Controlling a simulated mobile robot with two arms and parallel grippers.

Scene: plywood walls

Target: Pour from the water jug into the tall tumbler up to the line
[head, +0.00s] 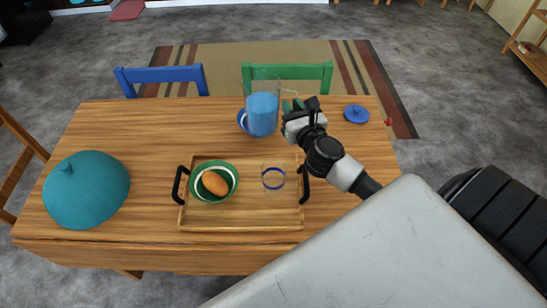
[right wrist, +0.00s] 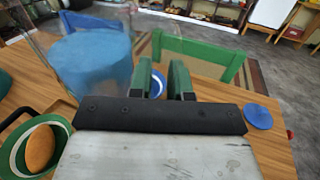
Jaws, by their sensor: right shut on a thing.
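The water jug (head: 262,115) is clear and holds blue water; it looks about upright near the back edge of the table. It also shows large at the left of the right wrist view (right wrist: 92,68). My right gripper (head: 292,106) is shut on the jug's handle, to the right of the jug; its green fingers also show in the right wrist view (right wrist: 166,82). I cannot tell whether the jug's base touches the table. The tall tumbler (head: 273,178) is clear, with a blue line around it, and stands on the tray. I see no water in it. My left gripper is not in view.
The wooden tray (head: 240,222) has black handles and also bears a green bowl (head: 233,172) with an orange-brown item. A teal dome (head: 87,190) stands left. A blue-and-white dish (head: 242,119) is partly behind the jug. A blue lid (head: 356,114) lies right. Chairs stand behind.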

